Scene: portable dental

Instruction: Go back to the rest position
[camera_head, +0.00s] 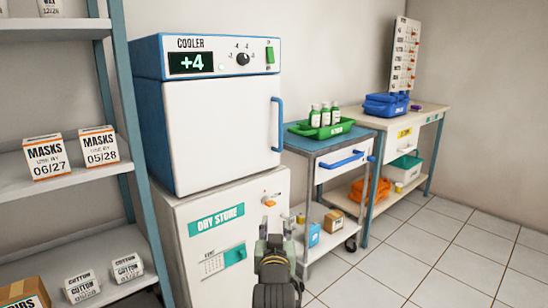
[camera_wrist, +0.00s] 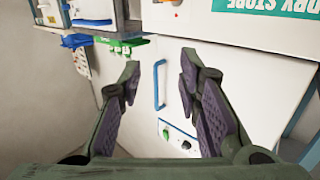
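My gripper (camera_wrist: 159,72) is open in the wrist view, its two padded fingers spread apart with nothing between them. In the head view my gripper (camera_head: 277,222) is at the lower middle, in front of the right side of the dry store cabinet (camera_head: 225,280). The cooler (camera_head: 222,130) stands on that cabinet, its door shut and its display reading +4. The wrist view is upside down and shows the cooler door with its blue handle (camera_wrist: 160,86) beyond the fingers.
A shelf rack (camera_head: 75,172) with mask and cotton boxes stands at the left. A cart (camera_head: 345,136) holds a green tray (camera_head: 300,127) with several bottles. Behind it a table (camera_head: 425,118) bears a blue bin (camera_head: 385,105). The tiled floor (camera_head: 440,250) at the right is clear.

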